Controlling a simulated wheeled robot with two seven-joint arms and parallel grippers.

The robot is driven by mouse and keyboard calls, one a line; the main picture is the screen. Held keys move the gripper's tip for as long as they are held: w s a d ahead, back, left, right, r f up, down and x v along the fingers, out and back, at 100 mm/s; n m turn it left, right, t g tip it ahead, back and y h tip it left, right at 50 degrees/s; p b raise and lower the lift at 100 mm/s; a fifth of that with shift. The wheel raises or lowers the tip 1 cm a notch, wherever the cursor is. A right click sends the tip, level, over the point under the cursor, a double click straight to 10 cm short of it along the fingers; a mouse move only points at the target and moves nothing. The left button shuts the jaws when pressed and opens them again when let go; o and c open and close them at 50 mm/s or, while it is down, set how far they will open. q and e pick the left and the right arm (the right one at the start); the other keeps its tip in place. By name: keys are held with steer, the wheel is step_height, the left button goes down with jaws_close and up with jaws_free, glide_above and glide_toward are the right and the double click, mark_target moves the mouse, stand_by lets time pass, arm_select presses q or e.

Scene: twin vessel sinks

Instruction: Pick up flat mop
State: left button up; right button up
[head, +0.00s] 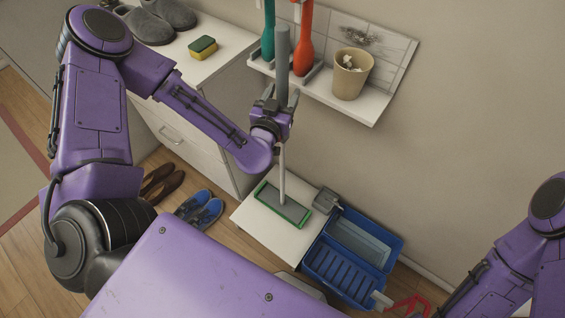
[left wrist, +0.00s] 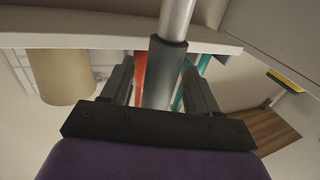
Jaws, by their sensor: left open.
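The flat mop stands upright, its green-edged head (head: 283,206) on a low white platform (head: 258,222). Its pale pole rises to a thick dark grey grip (head: 282,65). My left gripper (head: 281,94) is at the lower part of that grip, with its jaws open. In the left wrist view, the grey grip (left wrist: 165,72) stands between the two fingers of my left gripper (left wrist: 160,66), with a gap visible at each side. The gripper hides part of the mop in the head view. My right gripper is outside the frames; only part of my right arm shows.
A wall shelf (head: 365,109) behind the mop holds an orange-red brush (head: 304,40), a teal brush (head: 268,35) and a tan cup (head: 351,75). A blue bucket (head: 350,262) stands right of the platform. Blue shoes (head: 200,208) lie left. A sponge (head: 203,47) is on the cabinet.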

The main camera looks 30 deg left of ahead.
arm_select(q)
steer(key=shift+r, duration=0.1)
jaws_close()
